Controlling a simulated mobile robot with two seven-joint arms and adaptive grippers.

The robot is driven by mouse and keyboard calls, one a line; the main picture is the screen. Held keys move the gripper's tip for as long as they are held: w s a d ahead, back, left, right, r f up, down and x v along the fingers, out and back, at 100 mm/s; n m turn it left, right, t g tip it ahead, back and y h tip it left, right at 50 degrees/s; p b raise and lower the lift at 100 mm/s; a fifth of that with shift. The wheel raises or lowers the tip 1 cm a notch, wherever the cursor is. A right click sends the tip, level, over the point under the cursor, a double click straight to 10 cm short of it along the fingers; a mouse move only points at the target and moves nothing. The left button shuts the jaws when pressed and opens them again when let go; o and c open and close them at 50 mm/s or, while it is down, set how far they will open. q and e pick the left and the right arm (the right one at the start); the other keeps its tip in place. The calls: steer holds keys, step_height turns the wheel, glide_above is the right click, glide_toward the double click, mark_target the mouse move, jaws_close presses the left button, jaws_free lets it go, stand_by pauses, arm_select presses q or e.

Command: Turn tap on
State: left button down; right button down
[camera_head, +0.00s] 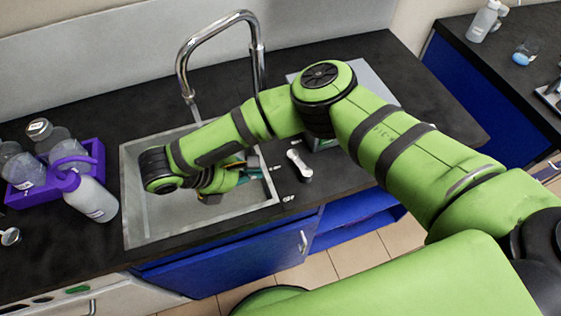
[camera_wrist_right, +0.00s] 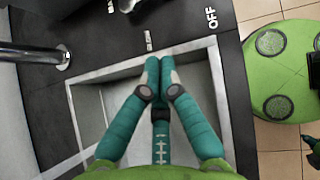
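The tap's chrome spout (camera_head: 185,60) arches over the grey sink (camera_head: 135,215). A small silver lever (camera_head: 300,165) stands on the black counter just right of the sink. In the right wrist view part of the lever (camera_wrist_right: 128,4) shows at the top edge, cut off. A white "OFF" label (camera_wrist_right: 211,17) is on the counter there. My right gripper (camera_head: 262,173) is over the sink, left of the lever and apart from it, partly hidden by my arm. In the right wrist view its teal fingers (camera_wrist_right: 160,62) are together with nothing between them. My left gripper is out of view.
A purple rack (camera_head: 90,155) with clear bottles and a white wash bottle (camera_head: 92,197) stand left of the sink. A blue cabinet (camera_head: 215,265) is below the counter. Another counter (camera_head: 500,50) at the right holds a bottle. Counter around the lever is mostly clear.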

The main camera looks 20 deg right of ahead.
mark_target(300, 166)
steer(key=x, duration=0.6)
steer(key=shift+w+d, duration=0.1)
steer(key=shift+w, duration=0.05)
steer(key=shift+w+d+r+p, duration=0.15)
steer(key=shift+d+r+p, duration=0.05)
steer(key=shift+d, duration=0.3)
steer(key=shift+w+d+r+p, duration=0.15)
steer(key=shift+w+d+p, duration=0.05)
steer(key=shift+d, duration=0.85)
steer(key=shift+w+f, duration=0.1)
steer(key=shift+f, duration=0.05)
